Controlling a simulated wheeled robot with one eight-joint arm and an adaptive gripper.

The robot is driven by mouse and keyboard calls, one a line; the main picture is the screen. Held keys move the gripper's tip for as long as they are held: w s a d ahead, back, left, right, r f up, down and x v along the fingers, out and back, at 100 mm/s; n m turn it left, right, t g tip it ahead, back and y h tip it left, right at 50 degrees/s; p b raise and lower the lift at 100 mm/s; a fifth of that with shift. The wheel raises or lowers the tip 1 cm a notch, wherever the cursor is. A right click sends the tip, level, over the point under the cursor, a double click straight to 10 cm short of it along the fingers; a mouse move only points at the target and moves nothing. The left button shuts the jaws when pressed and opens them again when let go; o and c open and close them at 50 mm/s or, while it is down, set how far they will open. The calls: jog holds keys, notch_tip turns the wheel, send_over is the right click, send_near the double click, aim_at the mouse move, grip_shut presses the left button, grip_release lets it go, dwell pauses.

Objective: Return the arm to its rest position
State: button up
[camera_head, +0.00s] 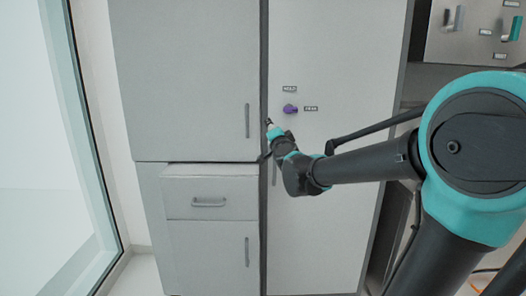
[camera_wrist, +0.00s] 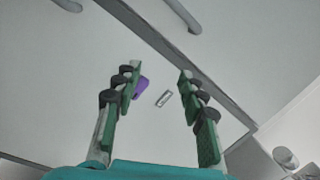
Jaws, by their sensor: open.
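My gripper (camera_head: 268,122) is at the end of my outstretched arm, in front of the seam between the cabinet doors in the head view. In the wrist view my gripper (camera_wrist: 158,100) is open, its two green-padded fingers spread apart with nothing held between them. A purple knob (camera_head: 290,109) is on the right cabinet door, a little right of my gripper. The purple knob also shows in the wrist view (camera_wrist: 141,88), beside the left finger and partly hidden by it.
A tall grey right door (camera_head: 330,60) and an upper left door (camera_head: 185,80) stand before me. The drawer (camera_head: 210,185) below appears slightly pulled out. A window (camera_head: 40,150) is at the left. A panel with hooks (camera_head: 478,30) is at upper right.

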jog(key=s+d+f+n+g+y, duration=0.15)
jog(key=s+f+n+g, duration=0.45)
jog(key=f, duration=0.6)
jog(key=s+d+f+n+g, duration=0.2)
jog(key=s+f+n, duration=0.1)
jog(key=s+f, duration=0.7)
jog(key=s+d+f+g+h, duration=0.2)
jog(key=s+d+f+g, duration=0.1)
jog(key=s+d+f, duration=0.3)
jog(key=s+d+f+n+g+h, duration=0.1)
jog(key=s+d+f, duration=0.4)
jog(key=s+f, duration=0.5)
jog(key=g+h, duration=0.1)
jog(key=g, duration=0.1)
jog(key=shift+s+d+n+g, duration=0.3)
jog(key=shift+d, duration=0.05)
jog(key=shift+h, duration=0.25)
